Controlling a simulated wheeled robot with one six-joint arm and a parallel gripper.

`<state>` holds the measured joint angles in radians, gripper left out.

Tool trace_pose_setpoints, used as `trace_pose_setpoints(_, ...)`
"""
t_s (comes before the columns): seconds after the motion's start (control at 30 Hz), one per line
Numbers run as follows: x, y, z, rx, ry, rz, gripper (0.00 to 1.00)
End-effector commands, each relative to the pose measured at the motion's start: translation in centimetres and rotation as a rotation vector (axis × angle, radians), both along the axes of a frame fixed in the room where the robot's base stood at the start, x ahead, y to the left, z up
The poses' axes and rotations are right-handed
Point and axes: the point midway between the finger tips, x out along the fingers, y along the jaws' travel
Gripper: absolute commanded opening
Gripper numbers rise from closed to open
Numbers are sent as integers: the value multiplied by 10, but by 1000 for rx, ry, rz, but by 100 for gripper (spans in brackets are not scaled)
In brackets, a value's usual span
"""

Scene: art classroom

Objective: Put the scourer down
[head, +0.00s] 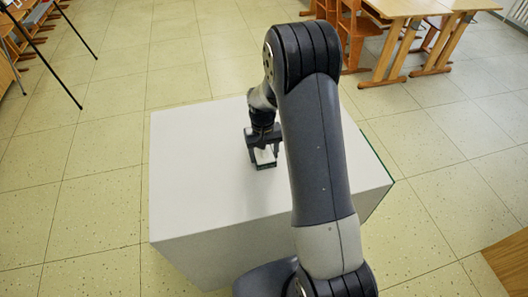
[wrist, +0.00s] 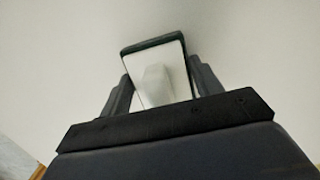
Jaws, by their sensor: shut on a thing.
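The scourer (head: 264,157) is a small block with a pale face and a dark green edge. In the wrist view the scourer (wrist: 157,75) shows between the two fingers, pale side toward the camera. My gripper (head: 264,150) is shut on it and points down over the white block-shaped table (head: 195,160). The scourer is at or just above the table top; I cannot tell whether it touches. The fingers of my gripper (wrist: 158,95) hide parts of its sides.
The table top is otherwise bare, with free room on the left. My arm hides part of its right side. Wooden desks (head: 400,8) stand at the back right, and a dark tripod (head: 60,50) at the back left. A brown wooden surface (head: 508,265) is at the lower right.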

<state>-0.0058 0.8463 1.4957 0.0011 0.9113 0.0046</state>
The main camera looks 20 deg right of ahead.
Motion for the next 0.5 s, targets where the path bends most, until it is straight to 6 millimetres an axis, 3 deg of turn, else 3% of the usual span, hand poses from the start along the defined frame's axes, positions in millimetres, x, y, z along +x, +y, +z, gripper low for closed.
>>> trace_pose_setpoints(0.17,0,0,-3,0,0,0,24)
trace_pose_setpoints(0.2,0,0,-3,0,0,0,62)
trace_pose_setpoints(0.5,0,0,-2,0,0,0,83)
